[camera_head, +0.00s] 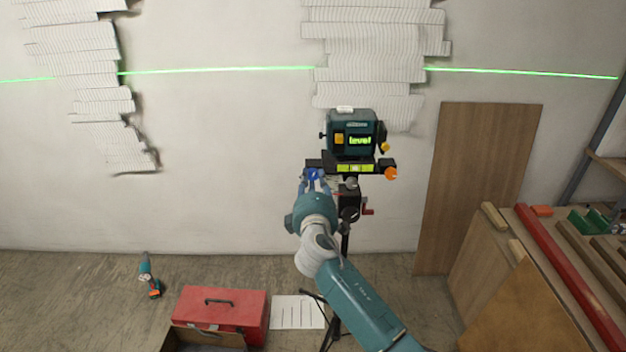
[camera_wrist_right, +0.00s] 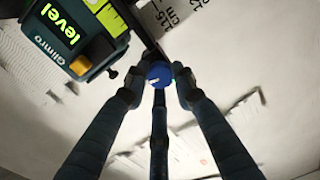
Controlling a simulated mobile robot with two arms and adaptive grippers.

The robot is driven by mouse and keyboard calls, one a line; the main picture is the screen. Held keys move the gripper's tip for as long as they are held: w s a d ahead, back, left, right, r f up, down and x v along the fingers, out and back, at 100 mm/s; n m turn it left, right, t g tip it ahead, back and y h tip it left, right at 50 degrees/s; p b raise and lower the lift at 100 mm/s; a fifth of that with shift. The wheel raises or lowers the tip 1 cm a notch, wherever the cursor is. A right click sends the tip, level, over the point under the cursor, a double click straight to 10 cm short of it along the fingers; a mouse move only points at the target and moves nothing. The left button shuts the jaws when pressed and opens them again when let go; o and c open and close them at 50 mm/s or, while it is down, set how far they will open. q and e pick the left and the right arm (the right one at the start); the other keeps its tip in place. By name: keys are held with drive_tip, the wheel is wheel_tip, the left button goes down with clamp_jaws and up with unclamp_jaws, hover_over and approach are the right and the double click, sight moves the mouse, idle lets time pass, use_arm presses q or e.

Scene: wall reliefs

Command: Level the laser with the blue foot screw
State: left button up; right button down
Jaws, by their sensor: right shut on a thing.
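The laser (camera_head: 351,135) stands on a black tripod, with a lit display reading "level"; it also shows at the upper left in the right wrist view (camera_wrist_right: 75,35). A yellow-green bubble vial (camera_head: 355,168) sits on the base below it. The blue foot screw (camera_wrist_right: 159,74) is at the left of the base, between the fingertips of my right gripper (camera_wrist_right: 158,88). My right gripper is shut on the screw and partly hides it in the head view. An orange screw (camera_head: 390,174) is at the base's right end. My left gripper is out of view.
A green laser line (camera_head: 220,70) crosses the wall and white layered reliefs (camera_head: 370,50). A red toolbox (camera_head: 220,308), a drill (camera_head: 149,275) and a lined sheet (camera_head: 298,312) are on the floor. Wooden boards (camera_head: 478,185) lean at the right. The left floor is mostly free.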

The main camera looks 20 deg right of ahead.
drive_tip(key=shift+f, duration=0.15)
drive_tip(key=c, duration=1.4)
unclamp_jaws()
drive_tip(key=v, duration=1.2)
